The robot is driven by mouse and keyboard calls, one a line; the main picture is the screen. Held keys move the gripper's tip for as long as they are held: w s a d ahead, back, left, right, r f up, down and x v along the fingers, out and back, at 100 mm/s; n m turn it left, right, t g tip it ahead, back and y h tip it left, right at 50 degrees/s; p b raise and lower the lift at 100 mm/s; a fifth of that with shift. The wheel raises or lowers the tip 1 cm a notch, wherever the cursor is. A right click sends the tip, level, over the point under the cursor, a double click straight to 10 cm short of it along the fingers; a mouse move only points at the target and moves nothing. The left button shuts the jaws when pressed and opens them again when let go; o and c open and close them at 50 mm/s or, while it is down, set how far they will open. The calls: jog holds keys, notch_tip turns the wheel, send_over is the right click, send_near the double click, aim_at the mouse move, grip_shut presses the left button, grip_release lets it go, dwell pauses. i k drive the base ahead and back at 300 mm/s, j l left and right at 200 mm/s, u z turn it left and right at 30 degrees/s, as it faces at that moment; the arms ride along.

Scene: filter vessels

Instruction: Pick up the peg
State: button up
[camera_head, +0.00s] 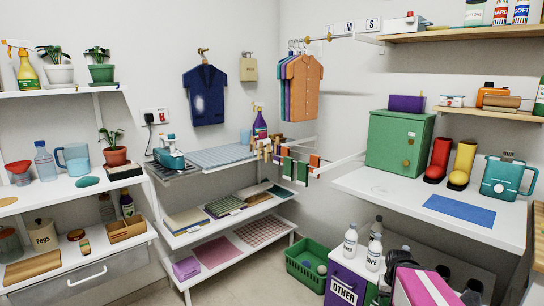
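Several small wooden-looking pegs (266,150) sit close together at the left end of the low drying rail, beside the hanging cloths. They are small and partly overlap, so I cannot tell one single peg apart from the others. A round pale tin (42,236) with a dark label, seemingly reading "pegs", stands on the lower left shelf. A small tan bag (249,68) with a label too small to read hangs on the back wall.
Green and orange cloths (301,170) hang on the rail. A white rack (205,236) with folded cloths stands below. A green basket (306,268), a purple "OTHER" bin (344,285), bottles (351,240) and a pink-and-white striped object (424,288) crowd the lower right. Some floor shows at bottom centre.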

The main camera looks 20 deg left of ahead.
aim_at(269, 145)
jog(key=u, duration=1.05)
